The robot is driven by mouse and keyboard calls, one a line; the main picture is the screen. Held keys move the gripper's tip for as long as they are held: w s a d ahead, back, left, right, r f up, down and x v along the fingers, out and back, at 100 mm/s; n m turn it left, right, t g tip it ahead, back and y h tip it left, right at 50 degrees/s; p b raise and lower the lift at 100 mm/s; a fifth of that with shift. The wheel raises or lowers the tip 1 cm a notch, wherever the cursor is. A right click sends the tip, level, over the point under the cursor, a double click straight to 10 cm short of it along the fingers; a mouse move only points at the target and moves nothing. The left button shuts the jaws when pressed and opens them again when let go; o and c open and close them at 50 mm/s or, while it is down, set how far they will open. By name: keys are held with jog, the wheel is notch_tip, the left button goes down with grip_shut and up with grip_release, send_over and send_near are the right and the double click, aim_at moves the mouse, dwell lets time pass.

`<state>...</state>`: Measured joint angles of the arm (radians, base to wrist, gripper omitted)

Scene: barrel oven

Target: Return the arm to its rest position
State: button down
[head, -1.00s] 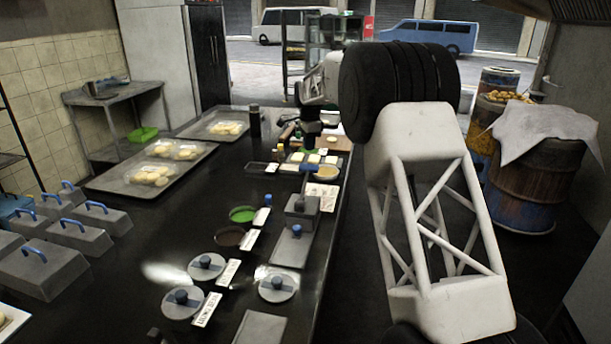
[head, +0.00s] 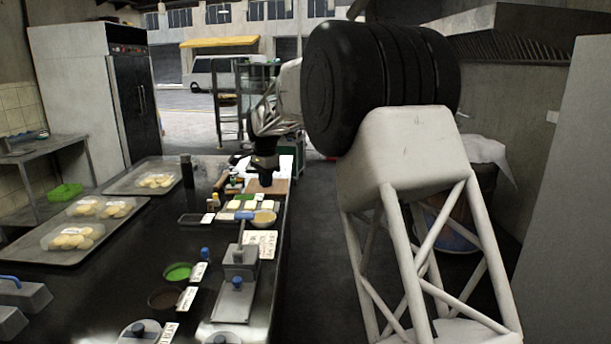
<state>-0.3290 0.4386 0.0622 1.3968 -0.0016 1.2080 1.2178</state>
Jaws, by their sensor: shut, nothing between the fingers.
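My arm reaches from the right of the head view, over the far end of the dark counter (head: 110,265). My gripper (head: 265,180) is small in the picture and points down, shut and empty. It is above the area of a wooden board (head: 268,187) and a tray of small pale items (head: 235,205). Whether its tips touch anything is too small to tell.
A grey press with a blue handle (head: 240,262) stands at the counter's right side. Trays of dough (head: 75,240) lie on the left.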

jog(key=s+d+r+n+t, duration=0.1)
jog(key=s+d+r+n, duration=0.25)
jog(key=s+d, duration=0.95)
jog(key=s+d+r+n, duration=0.3)
jog(key=s+d, duration=0.5)
jog(key=s, duration=0.8)
jog(key=s+d+f+n, duration=0.1)
jog(key=s+d+f, duration=0.2)
jog(key=s, duration=0.7)
jog(key=s+d+f+n, duration=0.1)
jog(key=s+d+f, duration=0.2)
jog(key=s, duration=0.8)
jog(key=s+d+f+n+t, duration=0.1)
jog(key=s+d+f, duration=0.2)
jog(key=s, duration=0.8)
jog(key=shift+s+d+f, duration=0.25)
jog(key=shift+d+f, duration=0.15)
jog(key=shift+d, duration=0.35)
jog(key=shift+n, duration=0.25)
